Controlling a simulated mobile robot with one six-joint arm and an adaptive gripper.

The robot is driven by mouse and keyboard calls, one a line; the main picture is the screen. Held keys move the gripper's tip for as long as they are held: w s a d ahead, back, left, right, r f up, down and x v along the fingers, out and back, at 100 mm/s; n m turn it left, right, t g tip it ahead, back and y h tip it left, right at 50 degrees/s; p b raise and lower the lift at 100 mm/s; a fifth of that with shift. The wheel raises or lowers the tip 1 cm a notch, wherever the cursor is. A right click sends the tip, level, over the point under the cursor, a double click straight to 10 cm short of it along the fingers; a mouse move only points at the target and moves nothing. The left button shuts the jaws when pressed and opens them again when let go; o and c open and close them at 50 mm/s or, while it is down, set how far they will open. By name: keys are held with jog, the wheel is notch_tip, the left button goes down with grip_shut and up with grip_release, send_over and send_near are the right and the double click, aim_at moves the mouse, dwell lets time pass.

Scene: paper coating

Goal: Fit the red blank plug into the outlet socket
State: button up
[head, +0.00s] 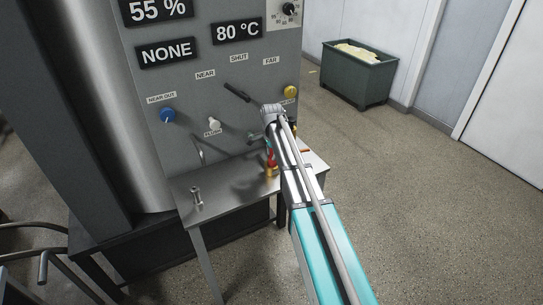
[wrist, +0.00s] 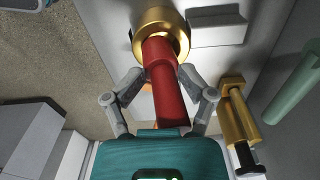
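The red blank plug (wrist: 168,95) lies between the two fingers of my gripper (wrist: 163,74) in the wrist view. The fingertips touch it from both sides, so my gripper is shut on it. The plug's far end meets the opening of the round brass outlet socket (wrist: 160,22); how deep it sits is hidden. In the head view the plug (head: 270,157) shows as a small red piece just above the brass socket (head: 271,171). My gripper is mostly hidden there behind my arm.
A steel table (head: 235,187) stands below the grey control panel (head: 200,88). The panel carries a blue knob (head: 168,115), a white knob (head: 215,123), a yellow knob (head: 291,91) and a black lever (head: 237,92). A brass fitting (wrist: 237,118) is close right of my gripper.

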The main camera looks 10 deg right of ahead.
jog(key=shift+r+p, duration=5.6)
jog(key=shift+r, duration=0.2)
jog(key=s+n, duration=1.5)
jog(key=s, duration=1.4)
